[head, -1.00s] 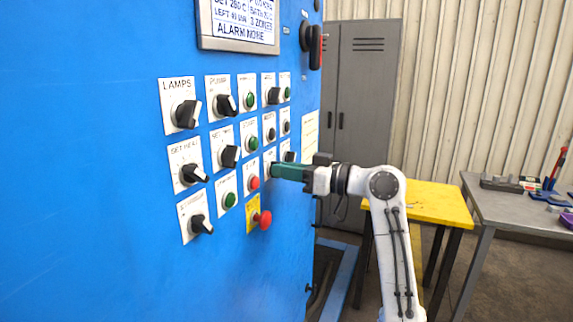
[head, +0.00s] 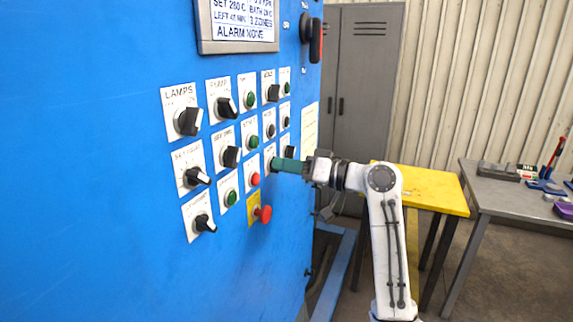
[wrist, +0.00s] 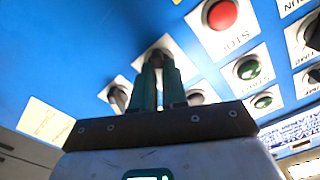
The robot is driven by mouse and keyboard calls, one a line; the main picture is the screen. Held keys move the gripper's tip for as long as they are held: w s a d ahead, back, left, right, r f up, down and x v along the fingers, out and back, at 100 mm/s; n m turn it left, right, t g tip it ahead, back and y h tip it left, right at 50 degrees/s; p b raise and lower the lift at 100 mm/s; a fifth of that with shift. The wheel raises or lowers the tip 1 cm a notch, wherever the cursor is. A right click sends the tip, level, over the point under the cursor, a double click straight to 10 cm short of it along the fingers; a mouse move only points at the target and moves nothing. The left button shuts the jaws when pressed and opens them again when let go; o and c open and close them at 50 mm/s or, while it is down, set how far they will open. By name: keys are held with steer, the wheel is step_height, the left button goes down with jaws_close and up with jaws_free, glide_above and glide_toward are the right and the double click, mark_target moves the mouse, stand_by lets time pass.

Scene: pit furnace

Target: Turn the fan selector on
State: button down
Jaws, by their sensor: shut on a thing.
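My gripper (head: 276,165) reaches the right part of the blue panel, its green fingers pointing straight at it. In the wrist view the fingers (wrist: 158,72) are shut on the black knob of a selector (wrist: 155,52) on a white plate. That plate (head: 269,153) is mostly hidden by the fingers in the head view. I cannot read its label, so I cannot tell from the print whether it is the fan selector. The knob's exact angle is hidden between the fingers.
A red STOP button (wrist: 222,15) and a green button (wrist: 249,69) are close by. A red mushroom button (head: 263,214) sticks out below. A yellow table (head: 440,196) stands behind my arm.

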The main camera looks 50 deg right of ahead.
steer(key=c, duration=1.2)
jaws_free()
steer(key=shift+o, duration=0.2)
steer(key=b+v, duration=0.3)
steer(key=v, duration=0.8)
steer(key=w+a+f+m+g+h, duration=0.15)
steer(key=a+f+g, duration=0.4)
steer(key=f, duration=0.95)
steer(key=s+a+f+g+h, duration=0.1)
steer(key=s+a+f+g, duration=0.1)
steer(key=s+a+f, duration=0.5)
steer(key=a+f+g, duration=0.2)
steer(key=a+f, duration=0.3)
steer(key=f, duration=0.6)
steer(key=s+a+f+n+g+h, duration=0.1)
steer(key=s+a+f+g+h, duration=0.1)
steer(key=s+f, duration=0.3)
steer(key=s+a+f+n+g+h, duration=0.2)
steer(key=s+f+g, duration=0.2)
steer(key=s, duration=0.9)
steer(key=shift+s+f, duration=0.4)
steer(key=shift+f, duration=0.2)
